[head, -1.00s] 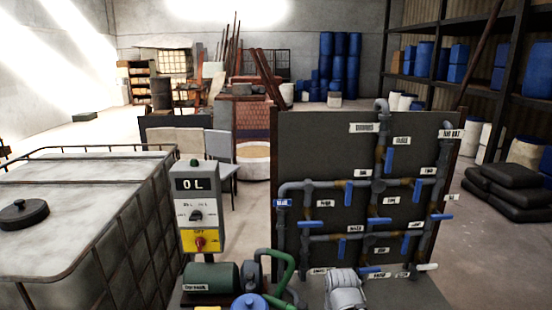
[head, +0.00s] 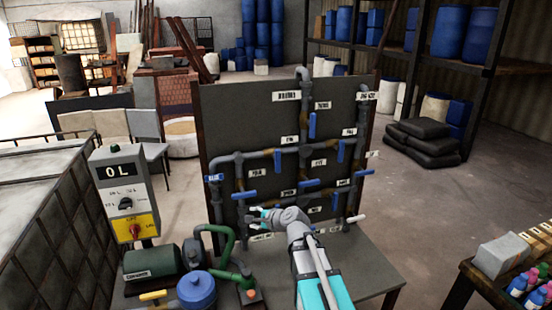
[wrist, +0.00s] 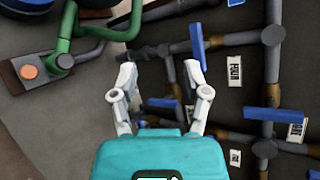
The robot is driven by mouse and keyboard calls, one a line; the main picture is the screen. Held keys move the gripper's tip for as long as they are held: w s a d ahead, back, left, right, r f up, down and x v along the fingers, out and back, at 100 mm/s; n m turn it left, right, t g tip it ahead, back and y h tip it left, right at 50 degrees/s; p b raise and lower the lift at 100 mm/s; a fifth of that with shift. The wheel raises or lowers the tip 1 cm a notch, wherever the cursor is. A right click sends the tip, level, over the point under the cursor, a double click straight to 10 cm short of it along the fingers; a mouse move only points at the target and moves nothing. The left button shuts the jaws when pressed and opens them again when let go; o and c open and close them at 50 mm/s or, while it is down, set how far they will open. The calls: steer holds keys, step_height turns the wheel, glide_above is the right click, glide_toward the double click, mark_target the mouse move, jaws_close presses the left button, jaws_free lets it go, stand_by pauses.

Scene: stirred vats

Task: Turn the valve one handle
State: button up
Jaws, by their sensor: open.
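A dark upright panel (head: 225,110) carries grey pipes and several blue lever handles. Upright levers include the top one (head: 312,125), one at the left (head: 278,162) and one at the right (head: 341,150). Level levers include one at lower left (head: 244,196) and one at centre (head: 309,182). The small labels are too blurred to tell which lever is valve one. My gripper (head: 254,214) is in front of the panel's lower left part. In the wrist view my gripper (wrist: 160,75) is open and empty, with a blue lever (wrist: 197,40) beyond its right finger.
A green pump (head: 153,262), a blue-lidded vessel (head: 197,290) and green hoses stand left of my arm. A control box (head: 124,195) stands farther left, beside a caged tank (head: 45,220). A side table with bottles (head: 518,284) is at right.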

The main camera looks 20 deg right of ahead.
steer(key=w+d+r+m+t+h, duration=0.2)
steer(key=w+d+r+m+t, duration=0.35)
steer(key=m, duration=0.35)
steer(key=m+t+h+p, duration=0.15)
steer(key=m+h, duration=0.25)
steer(key=m, duration=0.6)
glide_toward(279, 162)
steer(key=shift+s+a+f, duration=0.1)
steer(key=shift+s, duration=0.35)
steer(key=shift+w, duration=0.15)
steer(key=w, duration=1.3)
steer(key=shift+w+a, duration=0.25)
steer(key=shift+w, duration=0.05)
steer(key=shift+c, duration=0.3)
jaws_close()
